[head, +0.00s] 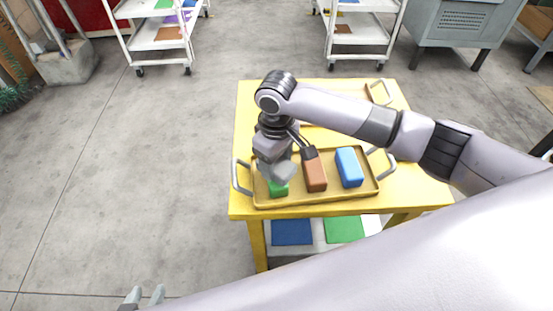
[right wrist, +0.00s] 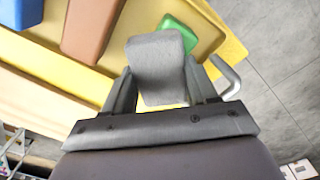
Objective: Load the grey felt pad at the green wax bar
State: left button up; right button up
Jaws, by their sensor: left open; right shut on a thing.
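The grey felt pad (right wrist: 158,62) is between the fingers of my right gripper (right wrist: 161,90) in the right wrist view. The right gripper (head: 274,150) is shut on it and points down over the left end of the tray in the head view. The green wax bar (head: 278,188) lies in the tray just under the pad, partly hidden by it. The green bar (right wrist: 181,34) also shows beside the pad's far end in the right wrist view; I cannot tell if they touch. My left gripper (head: 143,298) is open and empty at the bottom left, away from the table.
A brown bar (head: 315,173) and a blue bar (head: 349,168) stand to the right of the green one in the tan tray (head: 330,196). The tray has grey handles and sits on a yellow table (head: 400,190). White carts (head: 155,36) stand behind; the floor at left is clear.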

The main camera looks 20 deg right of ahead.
aim_at(277, 163)
jog(key=shift+s+f, duration=0.1)
jog(key=shift+f, duration=0.1)
jog(key=shift+r+p, duration=0.55)
jog(key=shift+p, duration=0.1)
jog(key=shift+r+p, duration=0.3)
jog(key=shift+p, duration=0.1)
notch_tip(277, 163, up, 6)
jog(key=p, duration=0.7)
jog(key=shift+f, duration=0.2)
